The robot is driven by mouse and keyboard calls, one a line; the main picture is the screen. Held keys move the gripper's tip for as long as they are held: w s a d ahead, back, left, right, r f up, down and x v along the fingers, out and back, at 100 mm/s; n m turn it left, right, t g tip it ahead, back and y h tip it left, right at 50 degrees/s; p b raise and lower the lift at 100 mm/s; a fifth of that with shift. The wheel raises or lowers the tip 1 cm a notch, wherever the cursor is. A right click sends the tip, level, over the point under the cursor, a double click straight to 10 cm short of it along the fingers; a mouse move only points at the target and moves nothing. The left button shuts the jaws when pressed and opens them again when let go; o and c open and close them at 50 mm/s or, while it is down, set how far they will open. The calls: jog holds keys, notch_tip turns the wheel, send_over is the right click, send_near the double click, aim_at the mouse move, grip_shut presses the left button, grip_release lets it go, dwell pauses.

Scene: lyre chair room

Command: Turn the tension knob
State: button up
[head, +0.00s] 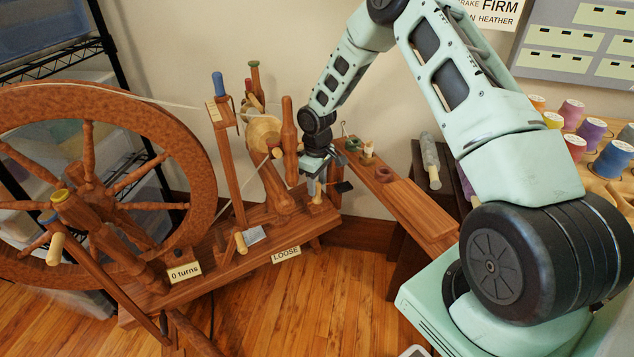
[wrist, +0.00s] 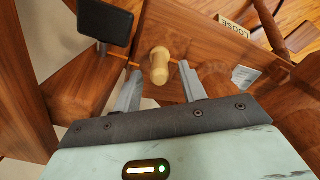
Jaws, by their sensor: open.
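A small pale wooden knob (head: 318,199) stands out from the right end of the spinning wheel's wooden base (head: 232,262). The knob also shows in the wrist view (wrist: 159,62), between my fingertips. My gripper (head: 317,188) is open and points down at the knob. In the wrist view my gripper (wrist: 160,72) has one finger on each side of the knob, with a visible gap to both. A LOOSE label (head: 286,255) is on the front of the base; it also shows in the wrist view (wrist: 236,27).
A black pad (head: 343,187) sits close to the right of my gripper, and shows large in the wrist view (wrist: 104,24). A wooden upright (head: 289,140) stands close on the left. A slanted plank (head: 412,208) lies to the right. A "0 turns" label (head: 184,272) is at the left.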

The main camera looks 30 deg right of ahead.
grip_shut()
jog(key=shift+r+m, duration=0.1)
jog(key=shift+m, duration=0.3)
jog(key=shift+m+p, duration=0.5)
jog(key=shift+p, duration=0.05)
jog(key=shift+m+p, duration=0.75)
jog(key=shift+m, duration=1.25)
grip_release()
